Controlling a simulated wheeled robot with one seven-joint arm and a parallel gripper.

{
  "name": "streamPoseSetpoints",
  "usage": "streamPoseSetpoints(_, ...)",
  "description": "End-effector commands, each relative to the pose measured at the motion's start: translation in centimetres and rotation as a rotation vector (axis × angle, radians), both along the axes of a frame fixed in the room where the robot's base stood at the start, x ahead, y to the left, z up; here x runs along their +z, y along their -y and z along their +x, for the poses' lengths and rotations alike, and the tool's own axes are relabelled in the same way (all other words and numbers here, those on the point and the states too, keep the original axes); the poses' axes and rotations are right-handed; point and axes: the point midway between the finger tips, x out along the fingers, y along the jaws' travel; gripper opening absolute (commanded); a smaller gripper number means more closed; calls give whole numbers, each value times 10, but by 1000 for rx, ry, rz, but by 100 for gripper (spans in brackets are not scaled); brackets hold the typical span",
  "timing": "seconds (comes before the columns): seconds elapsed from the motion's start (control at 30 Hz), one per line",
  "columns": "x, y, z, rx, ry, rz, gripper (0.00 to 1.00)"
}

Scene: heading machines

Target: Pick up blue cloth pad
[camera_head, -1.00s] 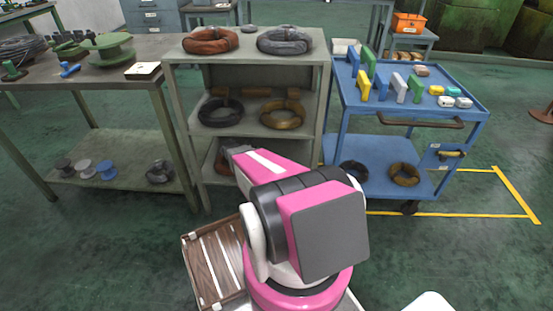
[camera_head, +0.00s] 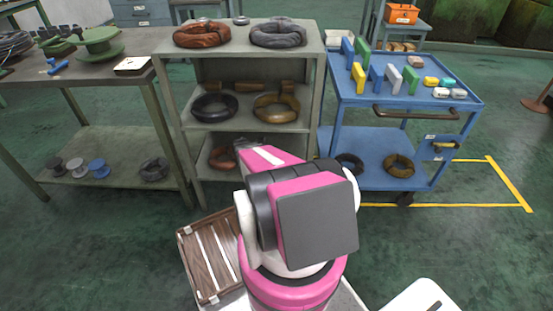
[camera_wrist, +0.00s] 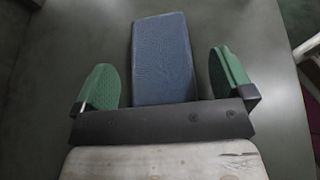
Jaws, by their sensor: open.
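The blue cloth pad (camera_wrist: 163,60) is a flat, dark blue rectangle in the wrist view. It lies on a plain grey surface with its long side pointing away from my gripper. My gripper (camera_wrist: 166,78) is open, with one green finger on each side of the pad. Dark gaps show between the pad and both fingers. The pad's near end meets the black gripper bar in the picture, so any part beyond that is hidden. I cannot tell how far the fingers are above the surface. In the head view I cannot make out the pad or my fingers; my pink and grey arm blocks part of the view.
A grey shelf unit (camera_head: 240,54) with coils stands ahead. A blue cart (camera_head: 375,148) with coloured blocks stands at its right. A workbench (camera_head: 105,78) with spools is at the left. Open green floor (camera_head: 90,250) lies in front, with yellow tape (camera_head: 508,180) around the cart.

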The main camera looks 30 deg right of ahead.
Motion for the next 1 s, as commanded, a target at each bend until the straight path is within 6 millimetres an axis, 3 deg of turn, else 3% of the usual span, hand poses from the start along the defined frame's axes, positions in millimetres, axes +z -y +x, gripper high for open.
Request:
streamPoseSetpoints(0.1, -5, 10, -5, 0, 0, 0, 99)
streamPoseSetpoints(0.33, -5, 11, -6, 1, 0, 0, 99)
streamPoseSetpoints(0.5, -5, 11, -6, 1, 0, 0, 45)
streamPoseSetpoints(0.83, -4, 11, -6, 1, 0, 0, 46)
streamPoseSetpoints(1.0, 5, 11, -6, 1, 1, -1, 46)
